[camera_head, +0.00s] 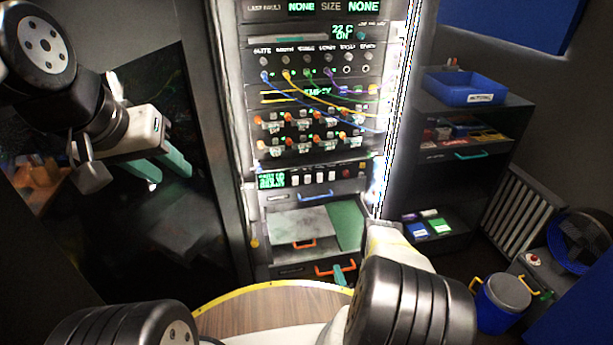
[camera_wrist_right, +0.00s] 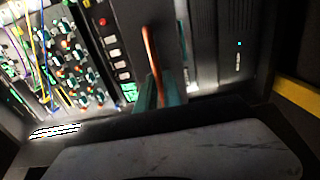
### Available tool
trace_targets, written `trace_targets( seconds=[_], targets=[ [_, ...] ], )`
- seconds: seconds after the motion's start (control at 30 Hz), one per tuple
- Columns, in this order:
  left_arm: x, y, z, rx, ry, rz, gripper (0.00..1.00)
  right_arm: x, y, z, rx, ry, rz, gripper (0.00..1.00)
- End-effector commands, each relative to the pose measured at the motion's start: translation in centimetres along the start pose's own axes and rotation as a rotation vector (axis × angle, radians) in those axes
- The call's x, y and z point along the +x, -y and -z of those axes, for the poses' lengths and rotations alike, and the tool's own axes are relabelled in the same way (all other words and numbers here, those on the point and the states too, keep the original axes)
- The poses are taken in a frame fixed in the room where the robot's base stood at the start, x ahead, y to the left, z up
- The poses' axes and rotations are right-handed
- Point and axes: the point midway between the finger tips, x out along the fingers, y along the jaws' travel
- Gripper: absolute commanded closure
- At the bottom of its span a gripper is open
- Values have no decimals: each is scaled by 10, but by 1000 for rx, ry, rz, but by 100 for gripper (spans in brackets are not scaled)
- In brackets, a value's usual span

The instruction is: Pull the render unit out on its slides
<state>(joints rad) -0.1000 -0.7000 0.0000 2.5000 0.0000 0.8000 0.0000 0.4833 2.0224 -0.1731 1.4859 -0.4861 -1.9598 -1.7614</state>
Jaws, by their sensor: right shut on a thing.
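The equipment rack stands ahead in the head view. Low in it is a slide-out unit (camera_head: 298,226) with a grey top and a green board, seen from above; I take it as the render unit, though its label is unreadable. An orange handle (camera_head: 335,268) sits low on the rack front. My right gripper (camera_head: 341,274) is at that handle, partly hidden by its own arm. In the right wrist view its teal fingers (camera_wrist_right: 159,97) are shut on an orange handle (camera_wrist_right: 151,50). My left gripper (camera_head: 164,167) is open and empty, left of the rack.
Patch cables and orange knobs (camera_head: 300,130) cover the panels above. A round wooden table (camera_head: 270,312) with a yellow edge is close in front. A dark shelf (camera_head: 485,125) with a blue bin (camera_head: 465,88) and a blue bucket (camera_head: 503,300) are at right.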

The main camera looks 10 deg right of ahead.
Motion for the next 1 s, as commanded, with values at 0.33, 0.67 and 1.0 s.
trace_targets(
  seconds=[0.33, 0.67, 1.0],
  targets=[
    [0, 0, 0, 0, 0, 0, 63, -20, -3, -2, -1, 4, -11, 100],
    [0, 0, 0, 0, 0, 0, 63, -28, -3, -2, -2, 4, -12, 100],
    [0, 0, 0, 0, 0, 0, 63, -28, -2, -1, -1, 2, -8, 67]
  ],
)
